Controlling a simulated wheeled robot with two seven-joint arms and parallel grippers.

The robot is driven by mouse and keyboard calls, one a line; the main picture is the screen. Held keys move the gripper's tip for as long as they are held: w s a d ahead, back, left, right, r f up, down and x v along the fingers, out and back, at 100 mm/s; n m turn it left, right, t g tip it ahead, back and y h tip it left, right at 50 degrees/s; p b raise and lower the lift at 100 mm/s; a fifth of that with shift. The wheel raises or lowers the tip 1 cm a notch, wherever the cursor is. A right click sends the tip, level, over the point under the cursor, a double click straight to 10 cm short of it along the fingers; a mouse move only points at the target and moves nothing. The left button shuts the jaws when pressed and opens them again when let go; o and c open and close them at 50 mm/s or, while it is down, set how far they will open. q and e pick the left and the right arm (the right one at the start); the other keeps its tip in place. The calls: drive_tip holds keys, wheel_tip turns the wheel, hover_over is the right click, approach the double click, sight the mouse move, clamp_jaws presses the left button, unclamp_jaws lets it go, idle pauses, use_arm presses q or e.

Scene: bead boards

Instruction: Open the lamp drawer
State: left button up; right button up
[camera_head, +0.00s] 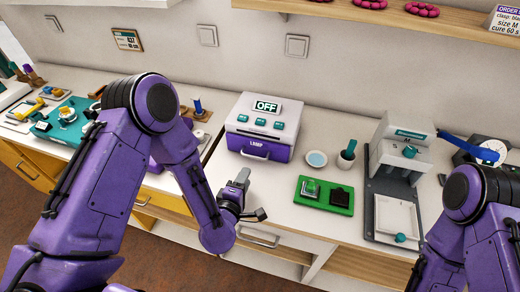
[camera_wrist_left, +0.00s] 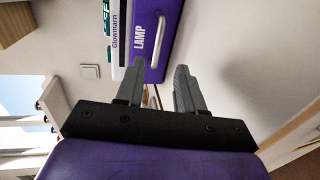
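The lamp (camera_head: 259,123) is a white and purple box on the worktop, with an "OFF" display and teal buttons on top. Its purple drawer front (camera_head: 265,147), marked "LAMP", looks shut and has a pale bar handle (camera_head: 254,156). My left gripper (camera_head: 243,176) is in front of the drawer, below the handle in the head view, apart from it. In the left wrist view the gripper (camera_wrist_left: 159,64) has its two grey fingers spread with nothing between them, pointing toward the drawer front (camera_wrist_left: 165,30). My right arm shows at the right edge; its gripper is out of view.
Right of the lamp are a small blue dish (camera_head: 316,159), a cup with a teal tool (camera_head: 346,160), a green tray (camera_head: 324,196) and a grey press (camera_head: 396,170). A teal board (camera_head: 66,122) lies far left. Bare worktop lies in front of the lamp.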

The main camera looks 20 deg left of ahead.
sight(258, 150)
use_arm(q)
drive_tip(key=x, duration=0.1)
drive_tip(key=p+x, duration=0.1)
drive_tip(key=x, duration=0.1)
drive_tip(key=shift+w+a+r+p, duration=0.1)
drive_tip(key=shift+w+r+p, duration=0.2)
drive_tip(key=shift+w, duration=0.1)
drive_tip(key=x, duration=0.4)
drive_tip(key=p+x, duration=0.1)
drive_tip(key=x, duration=0.1)
drive_tip(key=shift+w+d+f, duration=0.1)
drive_tip(key=shift+d+f, duration=0.15)
drive_tip(key=shift+f, duration=0.05)
clamp_jaws()
